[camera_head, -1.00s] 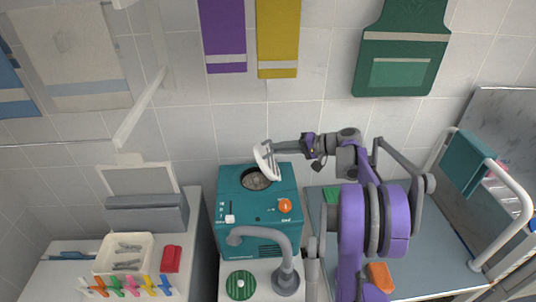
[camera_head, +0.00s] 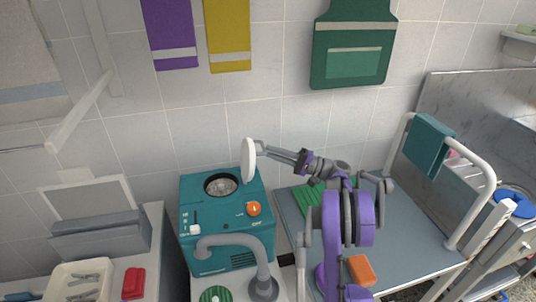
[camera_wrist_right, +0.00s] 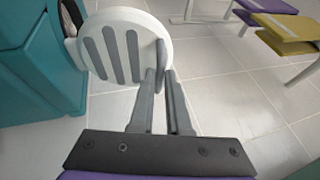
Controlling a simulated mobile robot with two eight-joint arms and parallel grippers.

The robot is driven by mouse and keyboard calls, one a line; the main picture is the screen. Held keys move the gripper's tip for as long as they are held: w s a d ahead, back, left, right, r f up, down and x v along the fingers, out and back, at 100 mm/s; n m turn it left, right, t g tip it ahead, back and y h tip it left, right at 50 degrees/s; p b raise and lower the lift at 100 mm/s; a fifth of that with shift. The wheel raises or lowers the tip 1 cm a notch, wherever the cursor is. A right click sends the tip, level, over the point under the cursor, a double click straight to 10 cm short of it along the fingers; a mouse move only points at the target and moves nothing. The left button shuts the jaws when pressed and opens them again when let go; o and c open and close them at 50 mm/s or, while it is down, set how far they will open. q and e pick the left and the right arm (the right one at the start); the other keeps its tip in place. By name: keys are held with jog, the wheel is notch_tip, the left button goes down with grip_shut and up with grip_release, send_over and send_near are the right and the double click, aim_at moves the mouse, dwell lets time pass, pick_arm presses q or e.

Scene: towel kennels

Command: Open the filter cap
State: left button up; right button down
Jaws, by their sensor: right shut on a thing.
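The filter cap (camera_head: 248,160) is a white disc with grey slats, held upright and tilted on edge at the right rim of the teal machine's round opening. It also shows in the right wrist view (camera_wrist_right: 112,48). My right gripper (camera_head: 259,149) is shut on the cap's raised grip at its right side; its fingers (camera_wrist_right: 160,85) show in the wrist view. The teal machine (camera_head: 200,240) has its round opening (camera_head: 221,185) uncovered, with a grey speckled inside. My left gripper is not in view.
An orange knob (camera_head: 254,208) and a white switch (camera_head: 194,229) are on the machine. A grey curved pipe (camera_head: 262,262) rises in front. A tray (camera_head: 62,279) and a red box (camera_head: 133,283) stand left. A blue-grey table (camera_head: 395,250) with an orange block (camera_head: 360,270) lies right.

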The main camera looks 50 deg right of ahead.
jog(key=shift+s+f, duration=0.1)
jog(key=shift+f, duration=0.25)
jog(key=c, duration=0.9)
grip_release()
jog(key=v, duration=1)
jog(key=shift+s+d+f, duration=0.1)
jog(key=shift+s+d, duration=0.1)
jog(key=shift+s, duration=0.05)
